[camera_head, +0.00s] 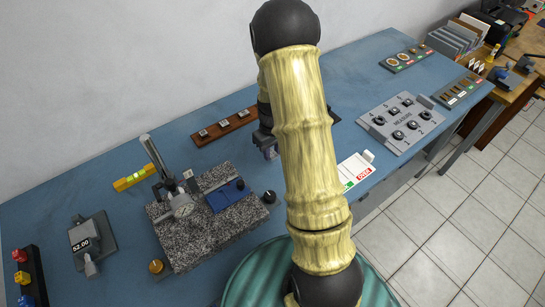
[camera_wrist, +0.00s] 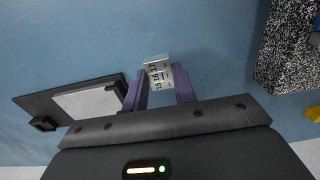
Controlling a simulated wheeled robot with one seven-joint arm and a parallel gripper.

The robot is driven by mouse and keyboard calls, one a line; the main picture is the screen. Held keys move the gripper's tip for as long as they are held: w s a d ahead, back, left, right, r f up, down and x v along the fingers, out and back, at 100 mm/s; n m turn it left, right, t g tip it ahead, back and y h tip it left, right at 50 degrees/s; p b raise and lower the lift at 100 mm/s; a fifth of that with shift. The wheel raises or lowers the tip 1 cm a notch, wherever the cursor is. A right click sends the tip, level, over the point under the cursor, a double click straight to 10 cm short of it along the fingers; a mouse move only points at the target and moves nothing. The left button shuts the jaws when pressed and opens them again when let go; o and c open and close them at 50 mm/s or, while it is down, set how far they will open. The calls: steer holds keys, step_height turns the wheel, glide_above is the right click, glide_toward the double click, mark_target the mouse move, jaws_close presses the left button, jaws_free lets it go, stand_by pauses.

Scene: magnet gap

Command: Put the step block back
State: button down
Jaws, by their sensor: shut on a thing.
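My gripper (camera_wrist: 160,85) is shut on the step block (camera_wrist: 158,70), a small pale grey block marked with the numbers 15, 16 and 17. The block sits between the two purple fingers and sticks out past their tips over blue bench. In the head view my gripper (camera_head: 267,147) is partly hidden behind my arm, over the bench right of the granite plate. The block cannot be made out there.
A granite plate (camera_head: 190,241) carries a dial gauge (camera_head: 181,206) and a blue fixture (camera_head: 227,196). A brown rack (camera_head: 240,122) with several small pieces lies behind. A dark tray with a grey pad (camera_wrist: 90,103) lies beside my gripper. A measure panel (camera_head: 404,124) stands right.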

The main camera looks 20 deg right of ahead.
mark_target(272, 154)
steer(key=shift+f, duration=1.85)
steer(key=shift+f, duration=0.1)
steer(key=c, duration=1.1)
jaws_free()
step_height(272, 154, up, 12)
steer(key=shift+r, duration=0.15)
